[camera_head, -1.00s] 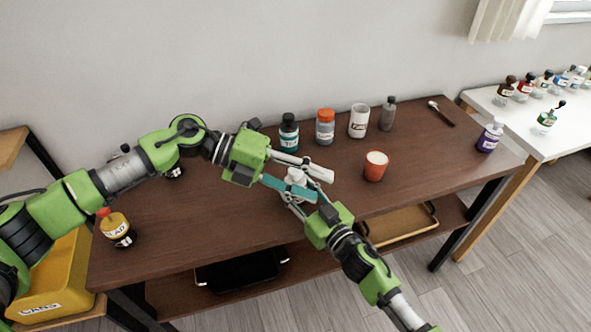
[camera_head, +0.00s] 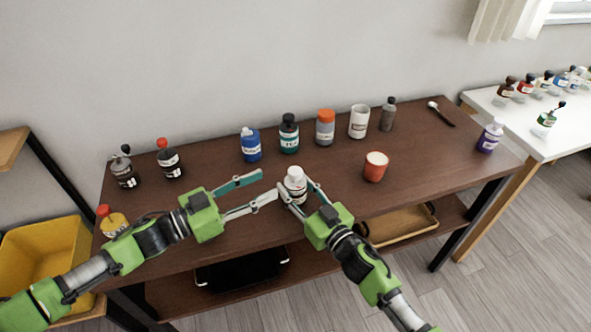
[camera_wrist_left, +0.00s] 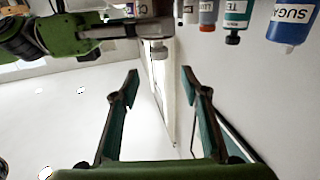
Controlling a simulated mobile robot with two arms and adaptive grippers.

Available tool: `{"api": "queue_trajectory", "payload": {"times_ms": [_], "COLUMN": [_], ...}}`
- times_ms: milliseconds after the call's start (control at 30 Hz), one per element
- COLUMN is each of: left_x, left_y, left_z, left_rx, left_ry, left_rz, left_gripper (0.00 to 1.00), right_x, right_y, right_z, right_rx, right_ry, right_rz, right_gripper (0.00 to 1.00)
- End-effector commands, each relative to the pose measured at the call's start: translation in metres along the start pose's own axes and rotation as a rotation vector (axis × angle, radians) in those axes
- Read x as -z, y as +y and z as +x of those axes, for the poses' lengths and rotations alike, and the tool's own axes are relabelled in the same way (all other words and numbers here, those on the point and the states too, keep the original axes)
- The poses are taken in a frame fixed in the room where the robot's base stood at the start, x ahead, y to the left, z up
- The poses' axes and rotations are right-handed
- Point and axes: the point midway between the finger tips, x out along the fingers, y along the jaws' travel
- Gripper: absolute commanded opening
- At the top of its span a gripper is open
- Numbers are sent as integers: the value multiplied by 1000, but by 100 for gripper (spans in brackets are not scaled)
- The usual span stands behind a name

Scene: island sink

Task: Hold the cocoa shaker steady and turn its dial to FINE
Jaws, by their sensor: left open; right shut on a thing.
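The cocoa shaker (camera_head: 296,186), a small bottle with a white top and a partly hidden label, stands upright near the table's front middle. My right gripper (camera_head: 297,193) is shut on it from the front, its fingers around the body. My left gripper (camera_head: 270,182) is open and empty just left of the shaker, its fingers pointing towards it. The dial's setting is too small to read.
A yellow-labelled bottle (camera_head: 113,223) is near the left arm. The table between is clear.

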Motion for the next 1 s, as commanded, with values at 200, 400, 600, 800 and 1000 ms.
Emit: {"api": "queue_trajectory", "payload": {"times_ms": [200, 400, 600, 800, 1000], "left_x": [3, 2, 1, 1, 1], "left_y": [2, 2, 1, 2, 2], "left_z": [47, 82, 99, 102, 102], "left_rx": [-5, -4, -3, -4, -4], "left_ry": [5, 4, 0, 0, 1], "left_rz": [4, 4, 5, 5, 5], "left_gripper": [41, 41, 41, 41, 23], "right_x": [0, 0, 0, 0, 0], "right_y": [0, 0, 0, 0, 0], "right_z": [0, 0, 0, 0, 0], "right_rx": [0, 0, -1, -1, -1], "right_ry": [0, 0, 0, 0, 0], "right_rz": [0, 0, 0, 0, 0], "right_gripper": [14, 14, 14, 14, 14]}}
